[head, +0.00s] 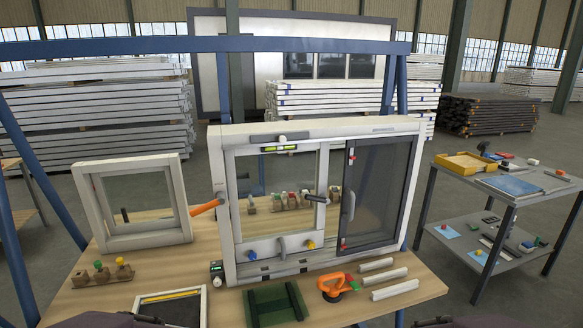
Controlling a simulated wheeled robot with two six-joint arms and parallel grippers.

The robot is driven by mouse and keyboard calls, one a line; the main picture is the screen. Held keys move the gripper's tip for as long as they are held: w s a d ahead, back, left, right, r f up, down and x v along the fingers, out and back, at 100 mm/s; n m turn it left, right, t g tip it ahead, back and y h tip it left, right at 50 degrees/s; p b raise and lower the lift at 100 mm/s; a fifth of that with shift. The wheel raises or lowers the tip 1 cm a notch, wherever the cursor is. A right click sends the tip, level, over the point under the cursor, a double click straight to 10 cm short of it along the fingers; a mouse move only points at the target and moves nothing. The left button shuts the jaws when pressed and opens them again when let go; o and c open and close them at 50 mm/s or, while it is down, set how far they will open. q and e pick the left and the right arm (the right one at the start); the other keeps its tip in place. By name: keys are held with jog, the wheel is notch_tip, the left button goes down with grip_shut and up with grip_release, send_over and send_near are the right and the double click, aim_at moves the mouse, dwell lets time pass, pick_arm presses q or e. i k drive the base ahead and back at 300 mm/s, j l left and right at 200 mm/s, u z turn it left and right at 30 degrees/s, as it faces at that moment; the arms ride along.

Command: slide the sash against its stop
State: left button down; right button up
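A large white window frame (222,180) stands upright on the wooden bench. In its left part is a white-edged sash (323,165) with a clear pane. A grey handle (282,246), a blue knob (252,254) and a yellow knob (311,244) show along its bottom. An orange-handled lever (206,207) sticks out at the frame's left side. I cannot make out a separate stop. Neither gripper shows; only dark parts of mine appear at the bottom edge.
A smaller white frame (178,190) stands at the bench's left. A tool cart (470,184) stands at right, across a floor gap.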

aim_at(282, 248)
jog(key=i+l, duration=0.3)
jog(key=i, duration=0.15)
jog(key=i+l, duration=0.3)
jog(key=i, duration=0.15)
